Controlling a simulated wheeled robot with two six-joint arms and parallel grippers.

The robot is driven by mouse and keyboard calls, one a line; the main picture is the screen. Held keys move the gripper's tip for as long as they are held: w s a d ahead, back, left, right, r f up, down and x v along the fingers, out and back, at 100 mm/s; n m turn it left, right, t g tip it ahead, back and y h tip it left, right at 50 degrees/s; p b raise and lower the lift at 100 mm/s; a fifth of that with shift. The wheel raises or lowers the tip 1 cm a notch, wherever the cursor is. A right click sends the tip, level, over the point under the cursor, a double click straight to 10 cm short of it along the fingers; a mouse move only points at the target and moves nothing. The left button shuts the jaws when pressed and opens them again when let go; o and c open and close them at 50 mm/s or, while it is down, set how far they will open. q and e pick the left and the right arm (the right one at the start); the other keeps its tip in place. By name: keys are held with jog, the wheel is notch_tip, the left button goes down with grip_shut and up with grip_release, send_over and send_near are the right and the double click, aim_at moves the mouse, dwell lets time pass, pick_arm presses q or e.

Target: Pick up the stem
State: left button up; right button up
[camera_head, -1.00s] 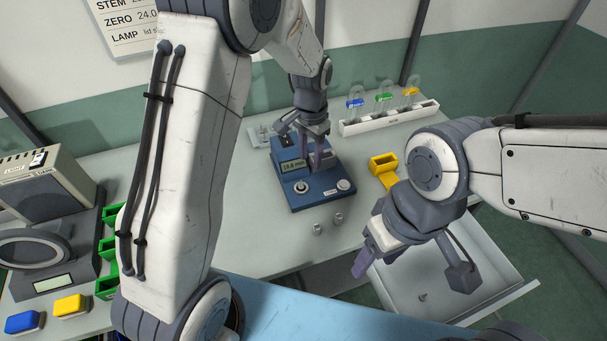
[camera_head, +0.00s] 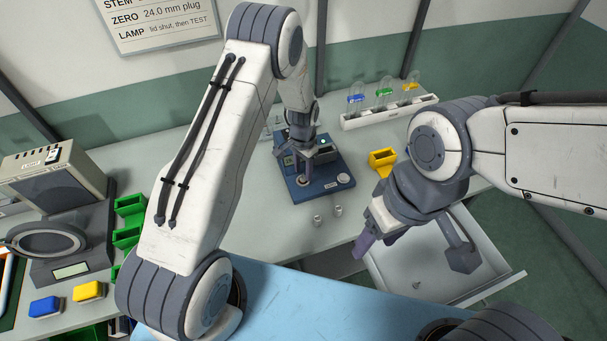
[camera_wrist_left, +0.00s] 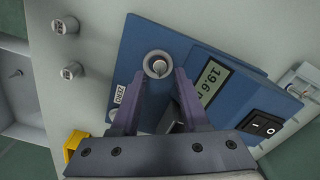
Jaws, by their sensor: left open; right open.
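A small metallic piece, which looks like the stem (camera_wrist_left: 159,66), stands in a pale round seat on the blue gauge (camera_head: 327,185). In the left wrist view it lies just beyond and between my left fingertips. My left gripper (camera_wrist_left: 156,78) is open and points down at the seat; the fingers do not visibly touch the piece. In the head view my left gripper (camera_head: 304,174) is over the front left of the gauge and partly hides it. The gauge display (camera_wrist_left: 212,82) reads about 19.6. My right gripper (camera_head: 375,232) is open and empty above the drawer's left edge.
Two small metal plugs (camera_head: 317,221) stand before the gauge. A yellow holder (camera_head: 382,160) is to its right. A white rack (camera_head: 390,114) with three glass pieces stands behind. An open drawer (camera_head: 480,284) holds a small piece. Green bins (camera_head: 129,205) are at left.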

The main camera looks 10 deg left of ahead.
pick_arm(q)
jog(key=shift+f, duration=0.65)
grip_shut()
jog(key=shift+r, duration=0.1)
